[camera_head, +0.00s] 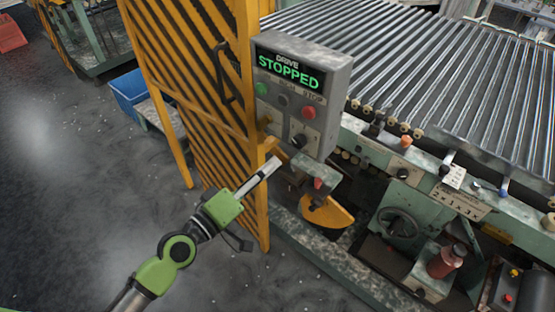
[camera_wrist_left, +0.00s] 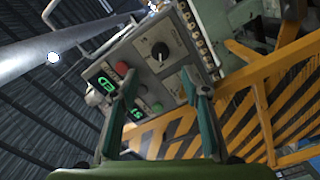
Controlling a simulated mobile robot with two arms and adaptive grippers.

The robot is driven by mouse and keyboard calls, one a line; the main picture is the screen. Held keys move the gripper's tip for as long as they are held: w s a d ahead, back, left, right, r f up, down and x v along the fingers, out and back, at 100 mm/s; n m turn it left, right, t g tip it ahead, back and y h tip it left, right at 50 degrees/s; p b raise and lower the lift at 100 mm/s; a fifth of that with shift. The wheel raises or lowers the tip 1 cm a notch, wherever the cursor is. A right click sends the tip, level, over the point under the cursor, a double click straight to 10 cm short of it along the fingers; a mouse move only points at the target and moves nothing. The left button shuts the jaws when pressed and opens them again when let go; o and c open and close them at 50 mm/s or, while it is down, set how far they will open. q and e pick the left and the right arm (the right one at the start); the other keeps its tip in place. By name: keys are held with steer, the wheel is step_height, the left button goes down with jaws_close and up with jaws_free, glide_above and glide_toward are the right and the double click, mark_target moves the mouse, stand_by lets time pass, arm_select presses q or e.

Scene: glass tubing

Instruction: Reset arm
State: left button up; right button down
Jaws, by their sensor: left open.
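My left gripper (camera_head: 268,167) reaches in from the lower left, in front of the yellow guard frame and below-left of the grey control box (camera_head: 338,84). Its two fingers also show in the left wrist view (camera_wrist_left: 160,82), spread apart with nothing held between them. The box has a lit display (camera_head: 290,70) reading "DRIVE STOPPED", a green button (camera_head: 262,89), a red button (camera_head: 308,113) and a black rotary knob (camera_head: 299,141). In the left wrist view the knob (camera_wrist_left: 160,50) lies beyond and between the fingers. My right gripper is not in view.
The yellow-and-black striped guard (camera_head: 190,75) stands left of the box. A roller conveyor (camera_head: 430,60) fills the back right. A handwheel (camera_head: 398,226) and a reddish bottle (camera_head: 444,262) are at lower right. A blue bin (camera_head: 128,92) stands behind the guard.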

arm_select(q)
steer(key=shift+s+a, duration=0.3)
steer(key=shift+s, duration=0.25)
steer(key=a+f+m+g+y+b, duration=0.1)
steer(key=a+f+y, duration=0.25)
steer(key=f, duration=0.85)
steer(key=a+f+g+y, duration=0.15)
steer(key=a+f, duration=0.25)
steer(key=f, duration=0.7)
steer(key=s+a+f+m+g+y+b, duration=0.15)
steer(key=s+f, duration=0.25)
steer(key=f, duration=0.5)
steer(key=s+a+f+g+y, duration=0.1)
steer(key=s+a+f, duration=0.25)
steer(key=f, duration=0.45)
steer(key=s+a+f+m+g+y, duration=0.2)
steer(key=s+a+f+g, duration=0.15)
steer(key=s+f, duration=1)
steer(key=s+f+m+g, duration=0.1)
steer(key=s+f, duration=0.3)
steer(key=s, duration=0.7)
steer(key=s+f+m+g+y+b, duration=0.1)
steer(key=s+f+g, duration=0.3)
steer(key=s, duration=0.6)
steer(key=shift+s+f+m, duration=0.35)
steer(key=shift+f+m, duration=0.1)
steer(key=shift+f, duration=0.05)
